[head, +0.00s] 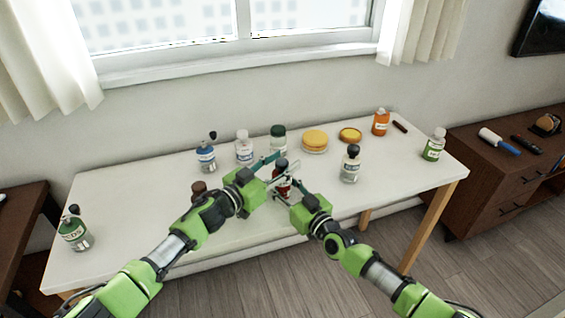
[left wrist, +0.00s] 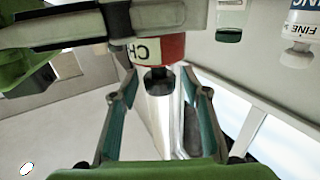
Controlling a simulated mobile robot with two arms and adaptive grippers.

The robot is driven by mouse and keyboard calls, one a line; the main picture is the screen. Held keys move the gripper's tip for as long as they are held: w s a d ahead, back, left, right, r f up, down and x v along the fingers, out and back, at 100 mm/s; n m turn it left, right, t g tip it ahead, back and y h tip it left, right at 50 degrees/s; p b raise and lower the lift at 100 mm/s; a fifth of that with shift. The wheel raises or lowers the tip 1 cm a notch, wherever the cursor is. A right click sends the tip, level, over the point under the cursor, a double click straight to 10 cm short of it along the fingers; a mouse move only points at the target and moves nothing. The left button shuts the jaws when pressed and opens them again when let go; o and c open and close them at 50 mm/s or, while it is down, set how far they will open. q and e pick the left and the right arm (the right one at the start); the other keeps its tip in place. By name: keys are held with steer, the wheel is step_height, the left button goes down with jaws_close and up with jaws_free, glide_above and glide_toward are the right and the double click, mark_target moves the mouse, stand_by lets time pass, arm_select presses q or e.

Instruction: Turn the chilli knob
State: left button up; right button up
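The chilli bottle (head: 283,186) has a red label and a dark knob (head: 281,164) on top. It stands near the front middle of the white table, partly hidden by my grippers. In the left wrist view, its red and white label (left wrist: 166,49) reads "CH", and the dark knob (left wrist: 157,76) lies between my open left fingers, with gaps on both sides. My left gripper (head: 277,168) reaches in from the left at knob height. My right gripper (head: 287,188) is around the bottle's body from the right and looks shut on it; its grey finger crosses the bottle in the left wrist view.
A brown-capped bottle (head: 199,190) stands close to my left arm. Behind are a blue-labelled bottle (head: 206,157), a white jar (head: 244,149) and a green-capped jar (head: 278,140). A black-capped bottle (head: 350,165) stands right of my right gripper.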

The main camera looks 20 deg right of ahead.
arm_select(q)
steer(key=shift+a, duration=0.1)
steer(key=v, duration=1.1)
steer(key=shift+s+a, duration=0.25)
steer(key=shift+a, duration=0.1)
steer(key=s+d+f+t+y, duration=0.1)
steer(key=d, duration=0.1)
steer(key=d+f+n, duration=0.1)
steer(key=s+d+f+n+t+y, duration=0.1)
steer(key=d, duration=0.1)
steer(key=shift+s+d+f+t+y, duration=0.15)
steer(key=shift+s+d+t+y, duration=0.15)
steer(key=shift+d, duration=0.05)
steer(key=w+d+r+n+t+y, duration=0.1)
steer(key=w+y, duration=0.1)
steer(key=w, duration=0.1)
steer(key=w+d+r+n+t+y, duration=0.1)
steer(key=w+d+n+t+y, duration=0.1)
steer(key=w+d+r+n+t+y, duration=0.1)
steer(key=w+n, duration=0.1)
steer(key=w, duration=0.1)
steer(key=shift+w+d+t+y, duration=0.3)
steer(key=shift+w+t+y, duration=0.05)
steer(key=shift+t+y, duration=0.05)
stand_by(0.4)
steer(key=c, duration=1.2)
